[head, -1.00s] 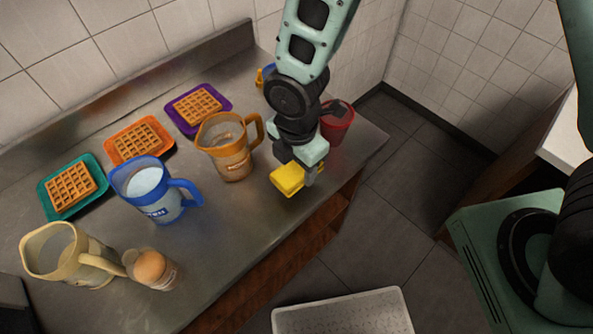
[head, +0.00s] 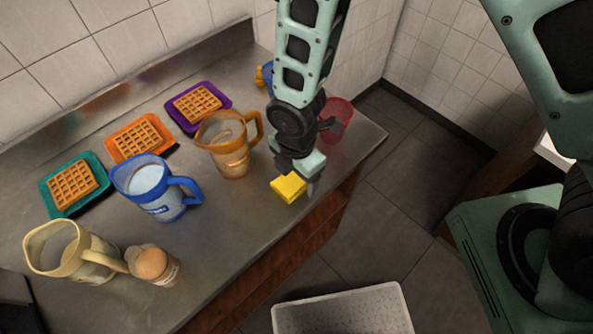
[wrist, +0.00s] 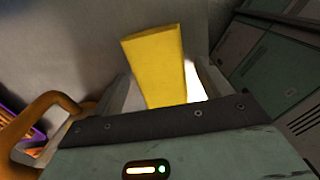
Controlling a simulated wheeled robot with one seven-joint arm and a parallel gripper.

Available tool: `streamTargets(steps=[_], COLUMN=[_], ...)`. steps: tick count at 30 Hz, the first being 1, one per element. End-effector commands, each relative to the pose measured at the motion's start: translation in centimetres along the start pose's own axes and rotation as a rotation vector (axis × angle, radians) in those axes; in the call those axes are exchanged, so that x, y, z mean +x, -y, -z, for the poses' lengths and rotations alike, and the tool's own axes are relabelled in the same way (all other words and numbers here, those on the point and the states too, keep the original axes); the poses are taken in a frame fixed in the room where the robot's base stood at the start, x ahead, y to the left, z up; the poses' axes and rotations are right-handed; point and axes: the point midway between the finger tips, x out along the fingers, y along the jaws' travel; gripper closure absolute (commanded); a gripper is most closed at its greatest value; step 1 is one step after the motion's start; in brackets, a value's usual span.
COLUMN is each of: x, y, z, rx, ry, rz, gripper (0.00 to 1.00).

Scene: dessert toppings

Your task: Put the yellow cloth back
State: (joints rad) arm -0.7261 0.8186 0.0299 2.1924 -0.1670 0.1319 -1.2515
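The yellow cloth (head: 287,189) is a small folded block at my gripper (head: 299,181), over the front part of the steel counter near its right end. In the wrist view the cloth (wrist: 157,62) stands out between the two fingers (wrist: 160,85), slightly tilted. My gripper appears shut on it, though the contact at the finger faces is partly hidden. I cannot tell whether the cloth's underside touches the counter.
An orange jug (head: 229,155) stands just left of my gripper and a red cup (head: 337,118) behind it to the right.

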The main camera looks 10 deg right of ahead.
Motion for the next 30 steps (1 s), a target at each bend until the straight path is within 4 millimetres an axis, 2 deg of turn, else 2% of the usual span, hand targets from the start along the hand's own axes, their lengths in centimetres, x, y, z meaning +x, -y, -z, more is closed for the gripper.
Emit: streamTargets(steps=[5,11,14,24,30], x=[-0.1,-1.1,-2.4,-8.7,-11.3], y=[0.0,-0.1,-0.2,-0.1,-0.1], z=[0.0,0.0,0.0,0.0,0.0], rx=[0.000,0.000,0.001,0.002,0.001], ry=[0.000,-0.001,-0.001,-0.001,-0.001], rz=[0.000,-0.004,-0.006,-0.006,-0.003], gripper=[0.23,0.23,0.23,0.23,0.23])
